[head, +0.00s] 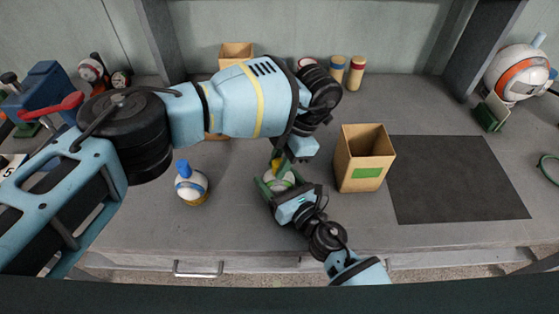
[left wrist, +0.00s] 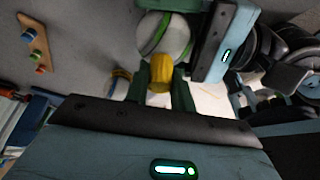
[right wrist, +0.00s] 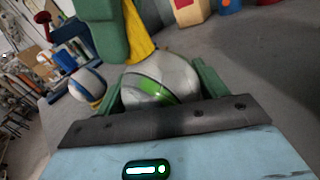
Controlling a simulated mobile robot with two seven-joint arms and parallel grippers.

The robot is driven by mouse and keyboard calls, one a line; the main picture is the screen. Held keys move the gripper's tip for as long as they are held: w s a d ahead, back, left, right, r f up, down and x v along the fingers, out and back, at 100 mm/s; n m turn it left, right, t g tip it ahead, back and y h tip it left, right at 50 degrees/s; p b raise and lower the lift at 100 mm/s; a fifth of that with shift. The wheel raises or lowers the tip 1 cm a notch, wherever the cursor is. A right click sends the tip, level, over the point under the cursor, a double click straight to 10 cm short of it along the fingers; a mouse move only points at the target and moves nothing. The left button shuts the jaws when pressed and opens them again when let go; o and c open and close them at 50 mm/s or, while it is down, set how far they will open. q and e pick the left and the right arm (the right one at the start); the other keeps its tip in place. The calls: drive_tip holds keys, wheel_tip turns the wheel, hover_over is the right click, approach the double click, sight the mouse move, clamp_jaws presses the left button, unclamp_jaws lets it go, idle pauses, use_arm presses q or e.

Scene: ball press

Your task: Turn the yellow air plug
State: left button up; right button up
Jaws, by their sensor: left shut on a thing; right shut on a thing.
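A white ball with a green stripe (head: 281,180) is held above the grey table near its front middle. It also shows in the left wrist view (left wrist: 165,38) and the right wrist view (right wrist: 163,80). My right gripper (head: 279,186) is shut on this ball, with green fingers on either side. The yellow air plug (left wrist: 160,73) sticks out of the ball and also shows in the right wrist view (right wrist: 138,35). My left gripper (head: 281,160) is shut on the plug from above, its green fingers on both sides.
A tan open box with a green label (head: 364,158) stands just right of my grippers. A dark mat (head: 457,180) is bare. A ball with a blue plug (head: 191,187) stands left. A blue device with a red lever (head: 45,90) stands far left. Another tan box (head: 236,52) and several small cylinders are behind.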

use_arm(q)
drive_tip(key=shift+w+r, duration=0.1)
drive_tip(key=shift+r, duration=0.1)
use_arm(e)
drive_tip(key=shift+s+d+f, duration=0.1)
drive_tip(key=shift+s+f, duration=0.05)
drive_tip(key=shift+f, duration=0.35)
use_arm(q)
drive_tip(key=o, duration=1)
drive_tip(key=shift+f, duration=0.15)
use_arm(e)
drive_tip(key=shift+r, duration=0.15)
use_arm(q)
drive_tip(key=v, duration=1.2)
use_arm(e)
drive_tip(key=shift+r, duration=0.2)
drive_tip(key=o, duration=1.1)
drive_tip(key=shift+o, duration=0.2)
